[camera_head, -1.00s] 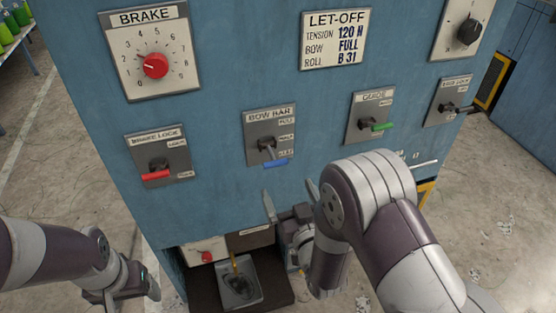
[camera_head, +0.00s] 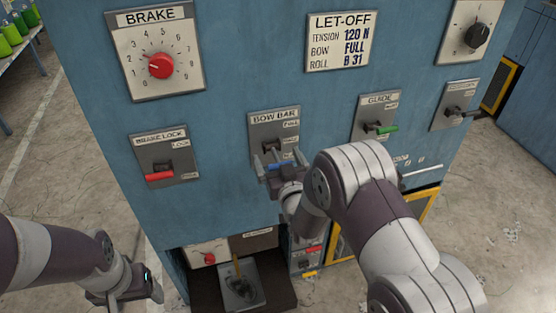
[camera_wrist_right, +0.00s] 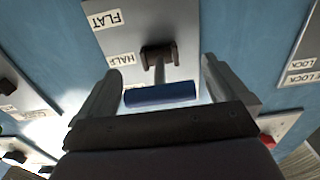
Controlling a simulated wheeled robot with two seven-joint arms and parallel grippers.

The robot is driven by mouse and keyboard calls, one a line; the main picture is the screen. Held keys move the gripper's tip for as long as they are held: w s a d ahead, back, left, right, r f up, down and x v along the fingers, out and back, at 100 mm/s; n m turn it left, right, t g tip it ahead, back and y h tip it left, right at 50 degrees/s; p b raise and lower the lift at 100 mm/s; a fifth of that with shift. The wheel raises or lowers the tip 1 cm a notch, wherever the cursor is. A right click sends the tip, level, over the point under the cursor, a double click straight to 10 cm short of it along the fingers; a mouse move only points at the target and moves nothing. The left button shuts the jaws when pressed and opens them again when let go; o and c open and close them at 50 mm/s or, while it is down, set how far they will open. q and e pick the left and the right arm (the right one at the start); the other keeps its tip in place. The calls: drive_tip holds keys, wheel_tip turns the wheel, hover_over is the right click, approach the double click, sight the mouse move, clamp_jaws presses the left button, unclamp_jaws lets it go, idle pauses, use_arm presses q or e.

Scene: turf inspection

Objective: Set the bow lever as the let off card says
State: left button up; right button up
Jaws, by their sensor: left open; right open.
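The let-off card (camera_head: 340,41) reads TENSION 120 N, BOW FULL, ROLL B 31. The bow bar plate (camera_head: 260,133) below it carries a lever with a blue handle (camera_wrist_right: 160,95). Its FULL label is at the top in the head view; FLAT and HALF labels show in the right wrist view. My right gripper (camera_head: 279,164) is open at the lever, with the blue handle between its fingers; a gap shows on each side in the right wrist view. The gripper partly hides the lever in the head view. My left gripper (camera_head: 140,290) is open and empty at the lower left.
The brake dial (camera_head: 160,65) and the brake lock lever with a red handle (camera_head: 159,176) are to the left. The guide lever with a green handle (camera_head: 386,129) and another lever (camera_head: 462,112) are to the right. A dark tray (camera_head: 265,295) juts out below.

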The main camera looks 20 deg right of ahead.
sight(273, 146)
drive_tip(key=c, duration=1.4)
drive_tip(key=shift+o, duration=0.2)
drive_tip(key=r+g+p, duration=0.1)
drive_tip(key=p, duration=0.2)
drive_tip(key=r+g+p, duration=0.1)
drive_tip(key=g+p, duration=0.1)
drive_tip(key=p, duration=0.1)
drive_tip(key=r+g+p, duration=0.1)
drive_tip(key=p, duration=0.3)
drive_tip(key=shift+w+g, duration=0.3)
drive_tip(key=shift+w+g+p, duration=0.15)
drive_tip(key=shift+g+p, duration=0.65)
drive_tip(key=shift+p, duration=0.35)
drive_tip(key=o, duration=1.4)
drive_tip(key=shift+c, duration=0.2)
drive_tip(key=v, duration=1.2)
drive_tip(key=shift+s, duration=0.3)
drive_tip(key=shift+a+r, duration=0.1)
